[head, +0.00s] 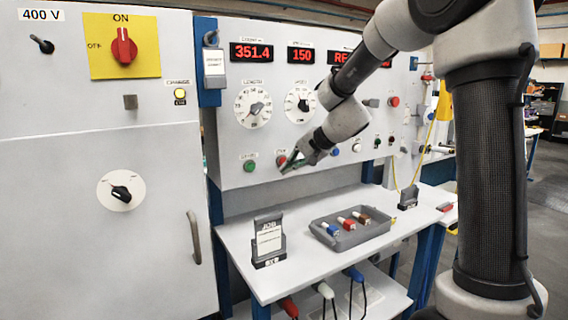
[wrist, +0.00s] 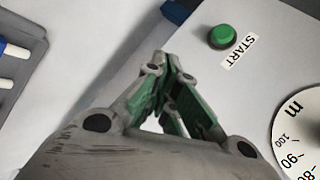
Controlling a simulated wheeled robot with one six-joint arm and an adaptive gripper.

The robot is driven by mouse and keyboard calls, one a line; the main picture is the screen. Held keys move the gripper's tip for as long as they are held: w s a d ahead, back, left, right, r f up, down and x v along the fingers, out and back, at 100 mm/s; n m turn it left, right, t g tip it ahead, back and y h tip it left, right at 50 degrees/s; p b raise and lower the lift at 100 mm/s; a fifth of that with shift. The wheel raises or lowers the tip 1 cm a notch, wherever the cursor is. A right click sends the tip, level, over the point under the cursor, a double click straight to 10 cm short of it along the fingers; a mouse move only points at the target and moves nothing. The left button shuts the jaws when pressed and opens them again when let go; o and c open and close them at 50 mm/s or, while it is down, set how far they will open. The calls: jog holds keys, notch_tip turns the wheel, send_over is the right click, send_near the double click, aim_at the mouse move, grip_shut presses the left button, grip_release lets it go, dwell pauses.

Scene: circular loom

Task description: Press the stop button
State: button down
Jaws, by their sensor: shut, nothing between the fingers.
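The red stop button (head: 281,160) is on the grey control panel, just right of the green start button (head: 249,166). My gripper (head: 287,168) is shut and empty, its green fingertips beside the red button and partly overlapping it in the head view. I cannot tell whether they touch it. In the wrist view my gripper (wrist: 160,60) points up toward the panel, and the green button (wrist: 222,36) labelled START is to its upper right. The red button is not visible there, probably hidden behind the fingers.
Two dials (head: 252,107) sit above the buttons. A white button (head: 357,147) and a red button (head: 394,101) are further right. Below, the bench (head: 330,262) holds a grey tray (head: 345,241) of connectors and a sign stand (head: 268,240). A cabinet (head: 70,200) stands left.

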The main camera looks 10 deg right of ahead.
jog(key=shift+s+d, duration=0.25)
jog(key=shift+s, duration=0.5)
jog(key=shift+s+d, duration=0.25)
jog(key=shift+s, duration=0.55)
jog(key=shift+s+d, duration=0.25)
jog(key=shift+s, duration=0.5)
dwell(2.1)
